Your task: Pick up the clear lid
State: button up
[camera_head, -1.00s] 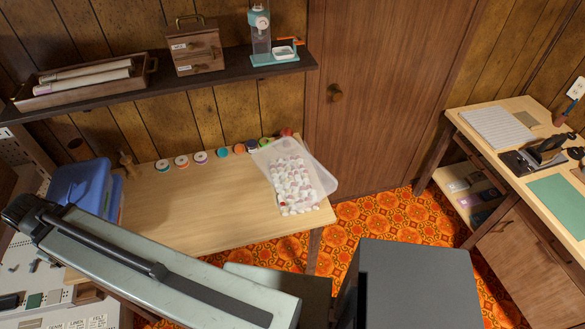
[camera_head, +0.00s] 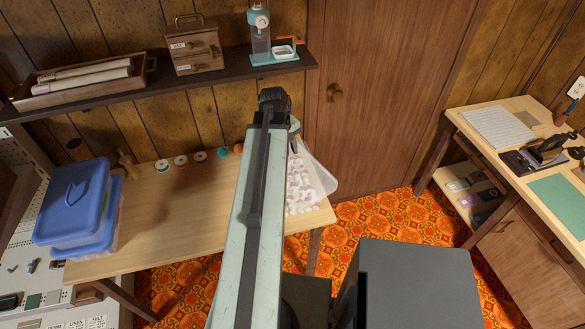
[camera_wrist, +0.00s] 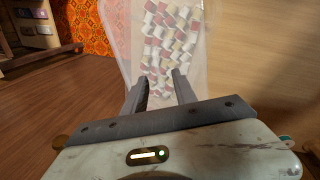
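The clear lid appears as a pale see-through piece (camera_head: 320,174) at the right end of the wooden table, against the door side. Many small white and reddish pieces (camera_head: 300,190) show with it; I cannot tell whether they lie under it or in it. My arm hides its left part in the head view. In the wrist view the see-through piece (camera_wrist: 122,35) and the small pieces (camera_wrist: 168,40) lie ahead of my gripper (camera_wrist: 160,84). Contact with the lid cannot be told.
A clear box with a blue lid (camera_head: 78,200) stands at the table's left end. Thread spools (camera_head: 181,161) line the table's back edge. A dark shelf (camera_head: 150,85) hangs above. The table's middle (camera_head: 170,220) is clear.

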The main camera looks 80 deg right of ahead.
aim_at(292, 164)
notch_tip(292, 164, down, 2)
jog(key=shift+d+f+b, duration=0.15)
jog(key=shift+f+b, duration=0.05)
jog(key=shift+b, duration=0.85)
jog(key=f+b, duration=0.1)
jog(key=d+f+b, duration=0.1)
jog(key=f+b, duration=0.1)
jog(key=s+f+b, duration=0.1)
jog(key=f+b, duration=0.1)
jog(key=shift+d+f, duration=0.25)
jog(key=shift+d, duration=0.05)
jog(key=shift+r, duration=0.2)
grip_shut()
